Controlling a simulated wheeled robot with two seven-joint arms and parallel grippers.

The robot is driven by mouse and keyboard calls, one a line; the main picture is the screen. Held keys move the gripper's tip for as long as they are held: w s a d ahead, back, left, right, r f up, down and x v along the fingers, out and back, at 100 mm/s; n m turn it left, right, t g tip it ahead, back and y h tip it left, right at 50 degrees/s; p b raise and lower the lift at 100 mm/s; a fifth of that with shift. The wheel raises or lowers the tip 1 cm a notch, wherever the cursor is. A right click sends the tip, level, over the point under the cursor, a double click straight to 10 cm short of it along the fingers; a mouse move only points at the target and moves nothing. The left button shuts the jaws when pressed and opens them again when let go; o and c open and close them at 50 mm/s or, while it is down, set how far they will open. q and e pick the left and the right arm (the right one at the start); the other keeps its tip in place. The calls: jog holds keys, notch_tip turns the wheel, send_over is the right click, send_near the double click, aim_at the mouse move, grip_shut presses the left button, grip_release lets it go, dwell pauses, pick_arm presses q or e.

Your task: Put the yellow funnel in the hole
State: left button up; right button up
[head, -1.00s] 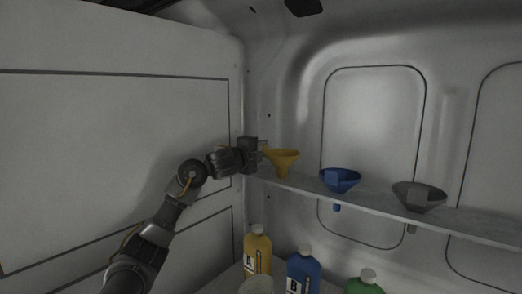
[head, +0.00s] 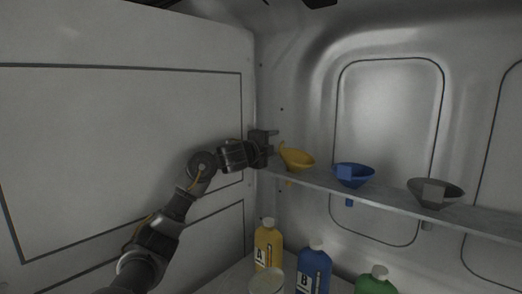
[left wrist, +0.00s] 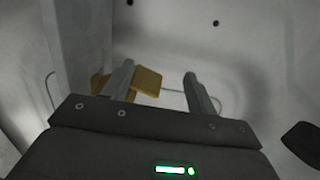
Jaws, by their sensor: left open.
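The yellow funnel (head: 298,161) sits at the left end of the shelf in the head view. A bit of its yellow spout shows below the shelf, so it passes through; the hole itself is hidden. The bowl looks slightly tilted. My left gripper (head: 273,142) is open just left of and above the funnel's rim, holding nothing. In the left wrist view, the funnel's yellow tab (left wrist: 148,80) shows between the spread fingers of the left gripper (left wrist: 158,88). I cannot tell if a finger touches it. My right gripper is not in view.
A blue funnel (head: 354,175) and a grey funnel (head: 435,193) sit along the shelf (head: 390,198), spouts below it. Beneath stand a yellow bottle (head: 268,247), a blue bottle (head: 314,268), a green bottle (head: 376,284) and a pale round container (head: 266,283). A wall panel (head: 120,150) is close at left.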

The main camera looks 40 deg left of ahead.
pick_arm(q)
jog(key=s+d+b, duration=0.1)
jog(key=s+b, duration=0.1)
jog(key=s, duration=0.9)
jog(key=shift+d, duration=0.2)
